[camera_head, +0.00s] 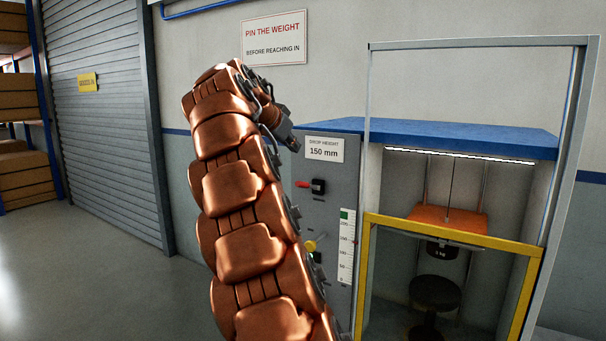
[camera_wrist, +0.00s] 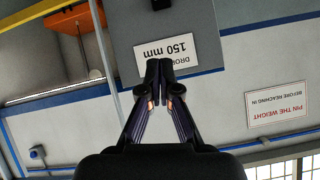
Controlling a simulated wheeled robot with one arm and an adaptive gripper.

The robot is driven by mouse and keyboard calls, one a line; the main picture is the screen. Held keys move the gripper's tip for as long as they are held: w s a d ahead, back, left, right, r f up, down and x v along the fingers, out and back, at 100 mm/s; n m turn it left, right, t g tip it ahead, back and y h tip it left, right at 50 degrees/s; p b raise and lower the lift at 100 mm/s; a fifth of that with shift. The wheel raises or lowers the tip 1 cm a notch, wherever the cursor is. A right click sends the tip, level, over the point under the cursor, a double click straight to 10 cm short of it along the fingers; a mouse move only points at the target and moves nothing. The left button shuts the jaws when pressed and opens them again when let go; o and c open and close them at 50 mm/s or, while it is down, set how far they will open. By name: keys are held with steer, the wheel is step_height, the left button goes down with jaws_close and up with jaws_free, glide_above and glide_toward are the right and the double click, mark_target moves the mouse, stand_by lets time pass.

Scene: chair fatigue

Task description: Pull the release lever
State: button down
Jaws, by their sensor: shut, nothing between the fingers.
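A lever with a red handle (camera_head: 301,184) sticks out to the left from a black block on the grey side panel (camera_head: 338,208) of the test cabinet. It is under the "DROP WEIGHT 150 mm" sign (camera_head: 324,149). My gripper (camera_head: 291,142) is above and left of the lever, near the panel's top, and apart from the lever. In the wrist view my gripper (camera_wrist: 159,70) is shut and empty, its fingertips in front of the upside-down sign (camera_wrist: 164,56). The lever does not show in the wrist view.
A yellow knob (camera_head: 310,246) and a height scale (camera_head: 346,245) are lower on the panel. The cabinet holds an orange plate (camera_head: 448,219), a dark weight (camera_head: 440,251) and a black stool seat (camera_head: 435,292) behind a yellow-edged frame (camera_head: 455,238). The floor at left is clear.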

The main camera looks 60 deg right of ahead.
steer(key=shift+d, duration=0.1)
steer(key=p, duration=0.3)
glide_above(307, 185)
step_height(307, 185, down, 6)
steer(key=shift+w+a+f+p, duration=0.15)
steer(key=shift+a+f+p, duration=0.3)
steer(key=shift+f, duration=0.4)
steer(key=shift+w+a+f+p, duration=0.1)
steer(key=shift+a+f+p, duration=0.25)
steer(key=shift+f, duration=0.45)
